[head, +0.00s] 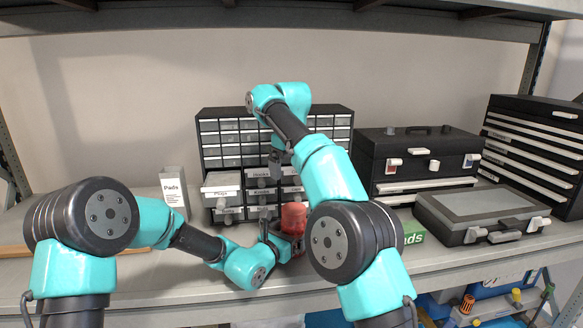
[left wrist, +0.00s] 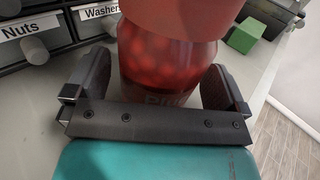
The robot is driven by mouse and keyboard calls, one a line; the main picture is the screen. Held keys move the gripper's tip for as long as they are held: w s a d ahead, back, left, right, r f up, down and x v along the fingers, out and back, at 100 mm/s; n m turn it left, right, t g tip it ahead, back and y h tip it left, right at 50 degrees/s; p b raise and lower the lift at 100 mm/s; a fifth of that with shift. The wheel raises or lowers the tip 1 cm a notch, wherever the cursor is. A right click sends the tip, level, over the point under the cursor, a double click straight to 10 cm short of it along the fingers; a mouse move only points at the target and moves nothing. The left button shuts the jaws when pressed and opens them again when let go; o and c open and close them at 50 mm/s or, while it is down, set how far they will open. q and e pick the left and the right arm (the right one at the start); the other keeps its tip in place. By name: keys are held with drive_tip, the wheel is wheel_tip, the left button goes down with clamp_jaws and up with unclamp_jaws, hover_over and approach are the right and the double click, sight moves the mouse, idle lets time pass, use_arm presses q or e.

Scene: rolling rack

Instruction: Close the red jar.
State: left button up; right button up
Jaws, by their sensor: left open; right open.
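The red jar (head: 293,217) stands on the shelf in front of the small-drawer cabinet. In the left wrist view its clear body (left wrist: 165,68), full of red contents, stands between the fingers of my left gripper (left wrist: 158,88). A lighter red lid-like part (left wrist: 172,14) covers its top there; I cannot tell whether it is seated tightly. My left gripper also shows low beside the jar in the head view (head: 287,240), open around it. My right gripper (head: 277,170) points down, open, above and slightly left of the jar, apart from it.
The drawer cabinet (head: 230,140) stands behind the jar, with a labelled drawer (head: 221,190) pulled out. A white box (head: 173,190) is at left, a green box (head: 413,233) at right. A black toolbox (head: 410,150) and grey-topped case (head: 480,208) fill the right side.

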use_arm(q)
drive_tip(key=v, duration=1.5)
drive_tip(key=shift+s+a, duration=0.2)
drive_tip(key=shift+s, duration=0.15)
